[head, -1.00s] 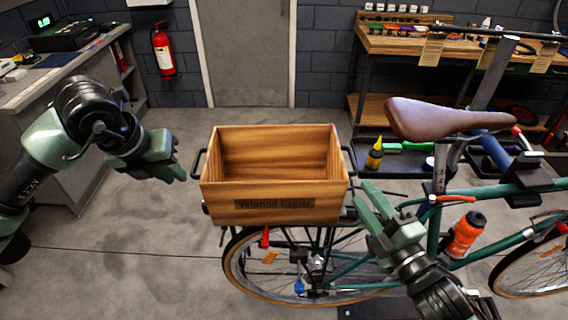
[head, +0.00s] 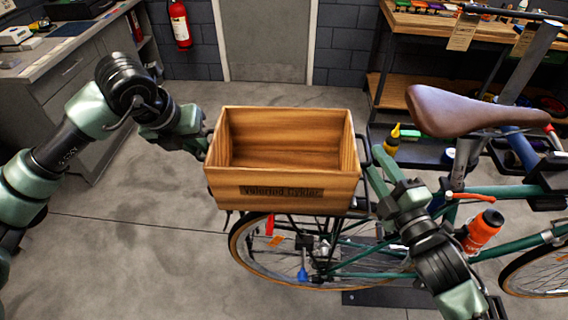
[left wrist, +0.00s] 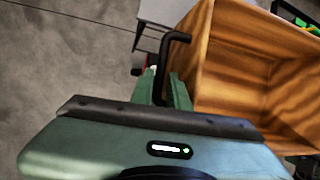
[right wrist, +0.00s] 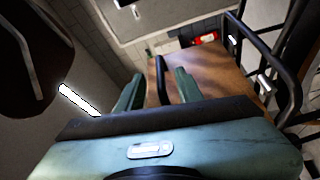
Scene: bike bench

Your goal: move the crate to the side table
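The wooden crate (head: 285,190), open-topped and empty, sits upright over the bicycle's rear wheel. It has a black handle at each end. My left gripper (head: 207,142) is at the crate's left end; in the left wrist view its open fingers straddle the left handle (left wrist: 162,80), with small gaps visible. My right gripper (head: 372,165) is at the right end; in the right wrist view its open fingers stand either side of the right handle (right wrist: 161,80), with gaps. I cannot tell which surface is the side table.
The bicycle (head: 500,190) fills the right side, its brown saddle (head: 465,110) close to my right arm. A grey counter (head: 70,75) stands at the left and a wooden workbench (head: 490,32) at the back right. The floor (head: 110,240) at the left is clear.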

